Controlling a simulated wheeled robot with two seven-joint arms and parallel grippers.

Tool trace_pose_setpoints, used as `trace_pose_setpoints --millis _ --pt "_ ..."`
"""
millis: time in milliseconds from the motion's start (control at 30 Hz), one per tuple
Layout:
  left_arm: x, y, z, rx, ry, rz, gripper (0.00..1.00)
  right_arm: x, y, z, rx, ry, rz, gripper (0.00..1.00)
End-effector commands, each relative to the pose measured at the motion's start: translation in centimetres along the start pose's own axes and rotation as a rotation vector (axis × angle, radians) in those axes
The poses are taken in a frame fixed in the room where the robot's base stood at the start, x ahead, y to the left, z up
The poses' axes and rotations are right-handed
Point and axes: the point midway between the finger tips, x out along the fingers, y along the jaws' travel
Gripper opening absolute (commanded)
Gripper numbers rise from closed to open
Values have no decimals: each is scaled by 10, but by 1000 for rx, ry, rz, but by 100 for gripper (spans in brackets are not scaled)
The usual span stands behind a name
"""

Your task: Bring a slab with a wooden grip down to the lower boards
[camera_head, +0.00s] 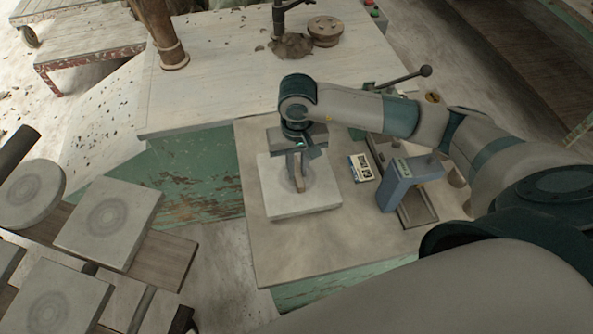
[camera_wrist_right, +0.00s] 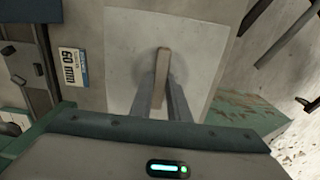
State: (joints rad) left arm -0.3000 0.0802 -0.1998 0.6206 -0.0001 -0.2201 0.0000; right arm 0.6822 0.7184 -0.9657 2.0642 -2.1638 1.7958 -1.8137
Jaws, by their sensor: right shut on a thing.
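A square pale slab (camera_head: 288,202) with an upright wooden grip (camera_head: 299,180) at its middle is on the right-hand worktop. My right gripper (camera_head: 298,168) points down over it and is shut on the wooden grip. In the right wrist view the two fingers (camera_wrist_right: 165,98) close around the grip (camera_wrist_right: 161,75), with the slab (camera_wrist_right: 203,50) beneath. I cannot tell whether the slab touches the worktop. The lower boards (camera_head: 165,258) are at the lower left and bear several square slabs (camera_head: 108,220) and a round one (camera_head: 32,190). My left gripper is not in view.
The worktop (camera_head: 265,255) also carries a blue-grey device (camera_head: 398,186) and a label card marked 60 mm (camera_head: 360,168), right of the slab. A higher table (camera_head: 225,60) stands behind. A floor gap separates the worktop from the lower boards.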

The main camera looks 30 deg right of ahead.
Motion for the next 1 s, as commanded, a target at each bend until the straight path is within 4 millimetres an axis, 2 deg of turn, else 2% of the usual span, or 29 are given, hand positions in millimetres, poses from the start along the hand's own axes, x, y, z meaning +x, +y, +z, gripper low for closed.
trace_pose_setpoints --millis 167,567,800,1000 --pt "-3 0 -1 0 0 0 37 3 -1 -7 -1 2 -3 0" --pt "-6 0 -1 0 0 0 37 5 -1 -7 0 1 -2 0" --pt "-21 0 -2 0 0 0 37 27 -1 -6 2 -2 -1 0" --pt "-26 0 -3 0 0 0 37 41 -2 -7 0 2 -3 0"
